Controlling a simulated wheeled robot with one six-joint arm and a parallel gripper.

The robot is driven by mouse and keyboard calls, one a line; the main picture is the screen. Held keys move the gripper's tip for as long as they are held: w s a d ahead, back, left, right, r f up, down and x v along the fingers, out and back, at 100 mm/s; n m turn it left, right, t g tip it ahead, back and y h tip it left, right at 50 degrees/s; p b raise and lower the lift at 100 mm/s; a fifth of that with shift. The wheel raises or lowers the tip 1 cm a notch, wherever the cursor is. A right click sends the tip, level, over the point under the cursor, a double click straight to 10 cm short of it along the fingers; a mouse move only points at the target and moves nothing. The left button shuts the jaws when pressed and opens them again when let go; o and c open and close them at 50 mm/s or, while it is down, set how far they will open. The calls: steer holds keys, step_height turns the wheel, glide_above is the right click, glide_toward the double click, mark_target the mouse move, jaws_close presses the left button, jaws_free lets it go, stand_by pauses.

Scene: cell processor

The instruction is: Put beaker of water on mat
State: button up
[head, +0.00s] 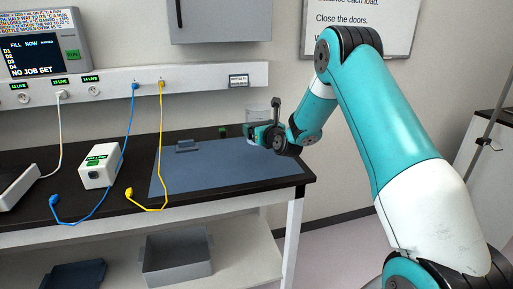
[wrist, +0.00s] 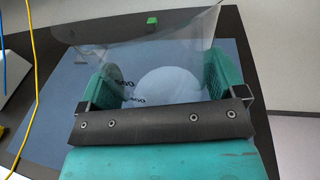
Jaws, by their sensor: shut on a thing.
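My gripper (wrist: 158,88) is shut on the beaker (wrist: 150,60), a clear vessel with dark printed marks, seen between the two teal fingers in the wrist view. A pale round area shows inside or through it. In the head view the beaker (head: 258,115) shows as a faint clear shape at my gripper (head: 252,132), over the right back part of the blue mat (head: 215,178). The mat also fills much of the wrist view (wrist: 50,100). I cannot tell whether the beaker's base touches the mat.
A small grey block (head: 187,146) and a small green object (head: 222,131) are at the mat's back. A yellow cable (head: 161,140) hangs over its left edge. A white box (head: 98,166) and blue cable (head: 121,150) lie further left. The mat's front is clear.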

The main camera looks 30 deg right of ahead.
step_height(320, 180, down, 8)
steer(key=shift+a+r, duration=0.1)
steer(key=shift+r, duration=0.15)
steer(key=o, duration=1.1)
